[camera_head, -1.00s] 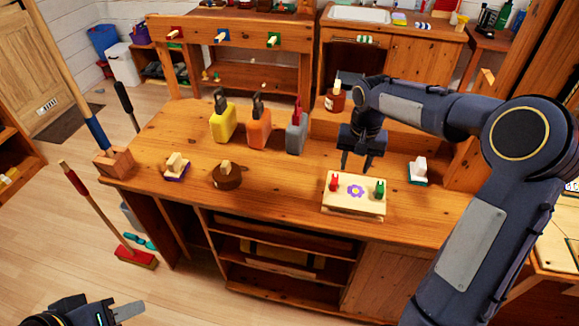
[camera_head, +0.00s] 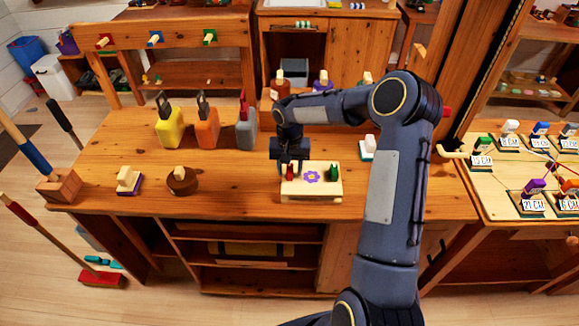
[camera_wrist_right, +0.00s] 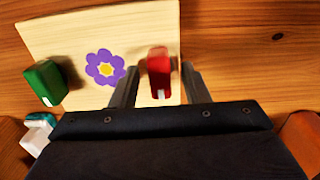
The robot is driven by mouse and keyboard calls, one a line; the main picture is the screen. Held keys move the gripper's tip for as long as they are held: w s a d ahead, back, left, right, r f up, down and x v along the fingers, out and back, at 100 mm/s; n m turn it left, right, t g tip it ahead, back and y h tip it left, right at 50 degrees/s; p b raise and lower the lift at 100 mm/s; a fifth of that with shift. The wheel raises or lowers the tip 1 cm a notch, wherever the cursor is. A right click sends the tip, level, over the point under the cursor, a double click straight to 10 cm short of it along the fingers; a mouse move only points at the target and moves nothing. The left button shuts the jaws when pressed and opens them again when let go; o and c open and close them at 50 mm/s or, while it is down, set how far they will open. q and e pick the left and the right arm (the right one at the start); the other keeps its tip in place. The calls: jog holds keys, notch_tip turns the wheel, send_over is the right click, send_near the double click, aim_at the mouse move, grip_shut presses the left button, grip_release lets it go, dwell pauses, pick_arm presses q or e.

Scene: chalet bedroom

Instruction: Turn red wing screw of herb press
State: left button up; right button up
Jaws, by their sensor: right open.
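The herb press (camera_head: 303,190) is a pale wooden board with a purple flower, lying on the wooden workbench. Its red wing screw (camera_head: 289,171) is at the left and its green wing screw (camera_head: 334,172) at the right. My right gripper (camera_head: 289,172) is open, over the left end of the press. In the right wrist view the red wing screw (camera_wrist_right: 159,72) sits between the two open fingers (camera_wrist_right: 159,88), with a gap on each side. The green wing screw (camera_wrist_right: 46,83) is at the left there. My left gripper is out of the head view.
Yellow (camera_head: 169,127), orange (camera_head: 207,127) and grey (camera_head: 246,129) holders with tools stand behind on the bench. A round brown block (camera_head: 182,182) and a purple-based block (camera_head: 129,182) lie to the left. A white block (camera_head: 369,148) is right of the press.

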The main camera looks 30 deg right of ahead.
grip_shut()
